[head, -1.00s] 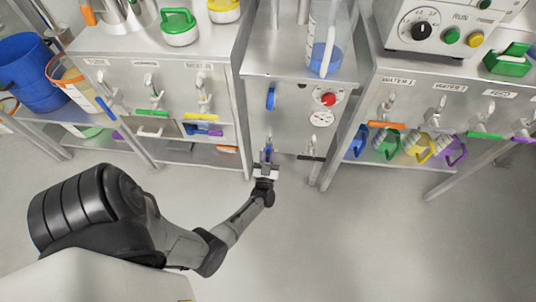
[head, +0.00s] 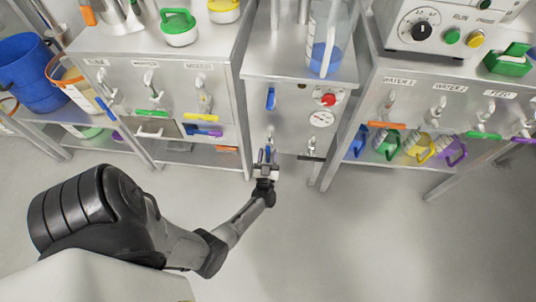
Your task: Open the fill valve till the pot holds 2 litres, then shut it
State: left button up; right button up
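A clear pot (head: 321,57) with blue liquid in its lower part stands on the middle steel cabinet; its scale is too small to read. On the cabinet front are a blue lever (head: 271,98), a red knob (head: 328,99) and a round white gauge (head: 321,118). Low on the front, a tap (head: 270,132) has a blue handle hanging down. My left gripper (head: 267,155) is at this handle, with blue showing between its fingers. I cannot tell if the fingers press on it. Which of these is the fill valve is not labelled legibly. My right gripper is not in view.
A tap with a dark handle (head: 311,157) is just right of my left gripper. Labelled taps with coloured handles line the left cabinet (head: 165,82) and the right cabinet (head: 441,90). Coloured jugs stand below on the right. The floor (head: 330,240) is clear.

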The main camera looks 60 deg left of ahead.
pick_arm(q)
jog(key=shift+s+d+f, duration=0.1)
jog(key=shift+s+d, duration=0.2)
jog(key=shift+d, duration=0.05)
jog(key=p+v, duration=0.2)
jog(key=v, duration=1.1)
jog(key=shift+w, duration=0.1)
